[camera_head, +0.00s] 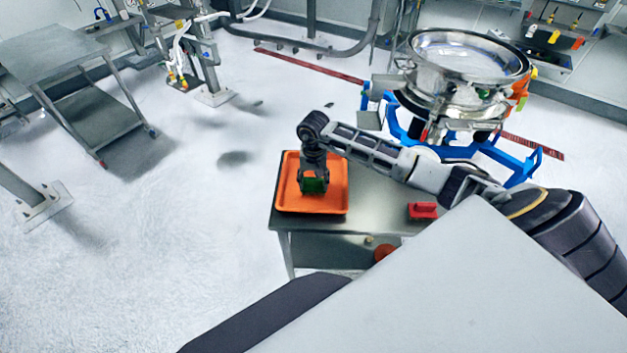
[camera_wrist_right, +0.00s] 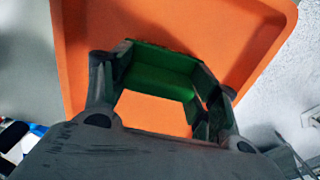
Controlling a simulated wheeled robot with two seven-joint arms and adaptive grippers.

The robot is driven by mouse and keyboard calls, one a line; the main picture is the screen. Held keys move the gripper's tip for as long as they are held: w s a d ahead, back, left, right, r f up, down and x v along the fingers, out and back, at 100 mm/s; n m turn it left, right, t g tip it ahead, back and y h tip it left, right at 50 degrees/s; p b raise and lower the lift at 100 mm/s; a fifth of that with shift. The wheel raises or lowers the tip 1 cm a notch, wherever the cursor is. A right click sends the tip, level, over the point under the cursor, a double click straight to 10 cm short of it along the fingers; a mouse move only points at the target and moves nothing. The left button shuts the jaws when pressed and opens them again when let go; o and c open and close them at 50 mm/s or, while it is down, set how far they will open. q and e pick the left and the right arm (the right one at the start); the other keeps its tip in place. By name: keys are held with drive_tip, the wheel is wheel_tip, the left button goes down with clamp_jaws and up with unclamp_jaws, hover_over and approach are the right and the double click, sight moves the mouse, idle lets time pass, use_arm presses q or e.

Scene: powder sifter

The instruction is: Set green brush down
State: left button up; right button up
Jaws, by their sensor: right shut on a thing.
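My right gripper (camera_head: 313,175) points down over the orange tray (camera_head: 335,207) and is shut on the green brush (camera_head: 315,185). In the right wrist view the green brush (camera_wrist_right: 165,80) sits between the two fingers (camera_wrist_right: 165,65), with the orange tray (camera_wrist_right: 250,25) behind it. The brush is within the outline of the tray. I cannot tell whether its underside touches the tray floor. The fingers hide part of the brush. My left gripper is not in view.
The tray lies at the left end of a steel table (camera_head: 375,205). A red brush-like object (camera_head: 423,211) lies at the table's right front. A large steel sifter (camera_head: 465,75) on a blue frame stands behind, right of the tray. A grey cart (camera_head: 90,110) stands far left.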

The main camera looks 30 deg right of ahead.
sight(314, 179)
drive_tip(key=shift+f, duration=0.1)
drive_tip(key=o, duration=0.9)
drive_tip(key=shift+r, duration=0.2)
drive_tip(key=shift+r, duration=0.35)
drive_tip(key=shift+r+b, duration=1.2)
drive_tip(key=shift+r, duration=4.4)
drive_tip(key=shift+s+f, duration=0.1)
